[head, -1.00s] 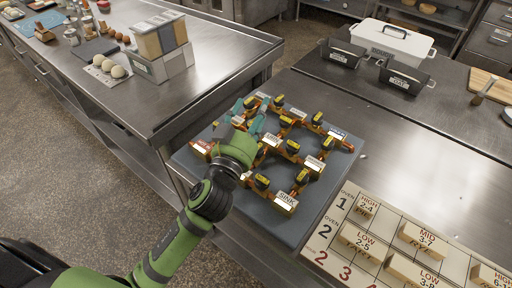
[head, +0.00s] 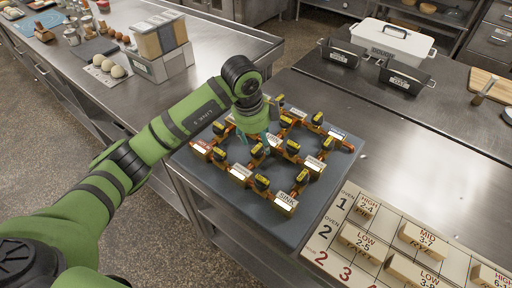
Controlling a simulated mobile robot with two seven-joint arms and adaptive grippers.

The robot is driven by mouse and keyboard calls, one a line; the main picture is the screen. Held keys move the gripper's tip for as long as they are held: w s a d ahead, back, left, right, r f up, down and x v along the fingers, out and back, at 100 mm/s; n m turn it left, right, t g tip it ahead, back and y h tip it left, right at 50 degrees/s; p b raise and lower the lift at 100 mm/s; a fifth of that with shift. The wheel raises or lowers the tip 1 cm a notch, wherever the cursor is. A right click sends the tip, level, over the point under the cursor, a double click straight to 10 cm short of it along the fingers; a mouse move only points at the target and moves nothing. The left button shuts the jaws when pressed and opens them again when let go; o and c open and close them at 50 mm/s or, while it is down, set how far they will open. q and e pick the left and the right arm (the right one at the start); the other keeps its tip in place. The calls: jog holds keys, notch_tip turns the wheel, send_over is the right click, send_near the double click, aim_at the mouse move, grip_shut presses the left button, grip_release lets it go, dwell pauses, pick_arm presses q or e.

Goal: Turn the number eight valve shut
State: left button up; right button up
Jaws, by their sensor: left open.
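A pipe board (head: 235,193) lies on the metal counter, with copper pipes and white labels on it. Several black valves with yellow tops sit along the pipes, such as a front valve (head: 262,182), a left valve (head: 219,128) and a right valve (head: 328,143). Their numbers are too small to read, so I cannot tell which is number eight. My left gripper (head: 257,137) points down over the middle of the board, open, its teal fingers close to a middle valve (head: 257,149). I cannot tell whether they touch it. The gripper hides part of the back pipes. My right gripper is out of view.
An oven chart (head: 330,232) with wooden labelled blocks lies at the front right. A white lidded pan (head: 392,38) and dark tins (head: 405,80) stand behind. A left counter (head: 130,75) carries eggs, dough balls and boxes. The counter right of the board is clear.

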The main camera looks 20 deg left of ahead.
aim_at(256, 148)
pick_arm(q)
jog(key=shift+w+a+y, duration=0.1)
jog(key=shift+a+y, duration=0.3)
jog(key=shift+a, duration=0.3)
jog(key=shift+a+f, duration=0.1)
jog(key=shift+f, duration=0.1)
jog(key=p+x, duration=0.2)
jog(key=x, duration=0.3)
jog(key=shift+w+f, duration=0.15)
jog(key=shift+f, duration=0.55)
jog(key=c, duration=1.1)
